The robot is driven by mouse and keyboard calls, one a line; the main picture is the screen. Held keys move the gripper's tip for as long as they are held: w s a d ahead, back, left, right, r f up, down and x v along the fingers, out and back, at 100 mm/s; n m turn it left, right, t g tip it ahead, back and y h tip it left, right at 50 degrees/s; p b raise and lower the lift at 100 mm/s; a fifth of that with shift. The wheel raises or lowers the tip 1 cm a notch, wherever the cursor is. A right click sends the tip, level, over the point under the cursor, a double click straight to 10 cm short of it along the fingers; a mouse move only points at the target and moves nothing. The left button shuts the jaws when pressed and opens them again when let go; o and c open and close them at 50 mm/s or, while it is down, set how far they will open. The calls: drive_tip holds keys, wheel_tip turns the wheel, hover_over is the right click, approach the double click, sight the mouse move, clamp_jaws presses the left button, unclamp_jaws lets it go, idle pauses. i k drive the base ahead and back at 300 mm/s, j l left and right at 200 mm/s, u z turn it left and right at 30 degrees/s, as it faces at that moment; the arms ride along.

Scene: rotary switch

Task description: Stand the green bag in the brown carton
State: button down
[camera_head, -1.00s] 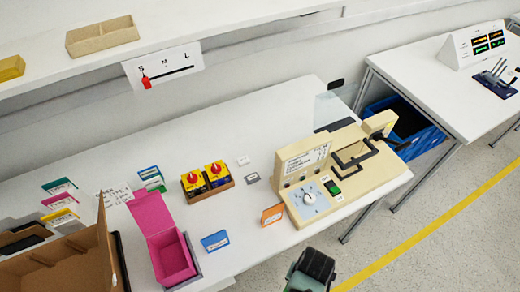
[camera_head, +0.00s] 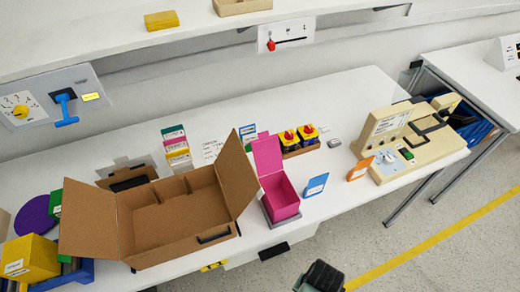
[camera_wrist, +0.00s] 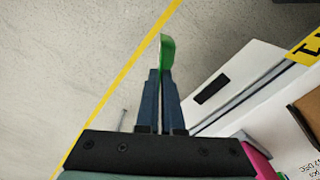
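The brown carton (camera_head: 178,243) stands open on the white table in the head view, its flaps spread out to the sides. Its inside shows low inner walls and looks empty where I can see. In the wrist view, my gripper (camera_wrist: 161,72) has its fingers close together on a thin green thing, seen edge-on, which I take to be the green bag (camera_wrist: 167,50). It sticks out past the fingertips, over the floor in that view and apart from the carton. The bag does not show clearly in the head view, where a dark part of my arm is at the bottom edge.
A pink open box (camera_head: 284,203) stands right of the carton. A yellow box (camera_head: 30,260) and a blue tray (camera_head: 75,272) are at its left. Coloured cards (camera_head: 175,145) stand behind it. A cream machine (camera_head: 385,130) is farther right. The floor in front is clear.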

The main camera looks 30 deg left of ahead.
sight(181, 223)
drive_tip(key=k+j+u, duration=0.2)
drive_tip(key=u, duration=0.25)
drive_tip(key=k+j+u, duration=0.3)
drive_tip(key=u, duration=0.15)
